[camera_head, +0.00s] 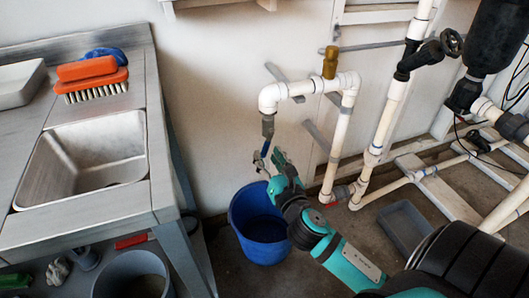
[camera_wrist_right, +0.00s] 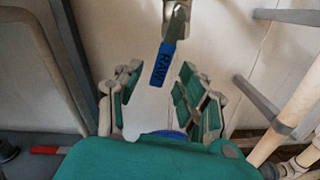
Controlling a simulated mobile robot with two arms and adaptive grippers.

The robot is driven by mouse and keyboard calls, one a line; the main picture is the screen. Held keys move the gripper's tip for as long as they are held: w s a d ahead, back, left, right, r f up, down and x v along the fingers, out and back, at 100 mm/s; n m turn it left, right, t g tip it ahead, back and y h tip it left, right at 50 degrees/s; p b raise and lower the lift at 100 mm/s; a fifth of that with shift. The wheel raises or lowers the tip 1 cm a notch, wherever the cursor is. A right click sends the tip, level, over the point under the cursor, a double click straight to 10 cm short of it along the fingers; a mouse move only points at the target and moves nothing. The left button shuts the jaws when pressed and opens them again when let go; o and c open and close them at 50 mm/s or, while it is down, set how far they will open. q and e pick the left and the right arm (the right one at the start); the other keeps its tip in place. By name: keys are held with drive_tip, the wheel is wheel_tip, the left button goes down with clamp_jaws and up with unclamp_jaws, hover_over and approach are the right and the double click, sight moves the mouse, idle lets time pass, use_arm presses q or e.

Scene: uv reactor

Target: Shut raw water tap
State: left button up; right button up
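The raw water tap (camera_head: 267,126) hangs at the down-turned end of the white pipe, above a blue bucket (camera_head: 261,225). Its metal body (camera_wrist_right: 176,22) and blue lever (camera_wrist_right: 161,65), lettered RAW, show in the right wrist view. The lever points down, slightly tilted, and also shows in the head view (camera_head: 264,150). My right gripper (camera_head: 273,167) is just below and beside the lever. In the wrist view its fingers (camera_wrist_right: 160,92) are spread, with the lever in the gap between them and no visible contact. My left gripper is out of view.
A steel sink bench (camera_head: 150,190) stands at the left, with an orange brush (camera_head: 92,78) on top. White pipes (camera_head: 341,135) with fittings rise close to the right of the tap. A grey tray (camera_head: 405,228) lies on the floor at the right.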

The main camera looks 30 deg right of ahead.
sight(264, 153)
drive_tip(key=shift+x, duration=1.5)
clamp_jaws()
drive_tip(key=shift+a+f, duration=0.1)
drive_tip(key=shift+f, duration=0.1)
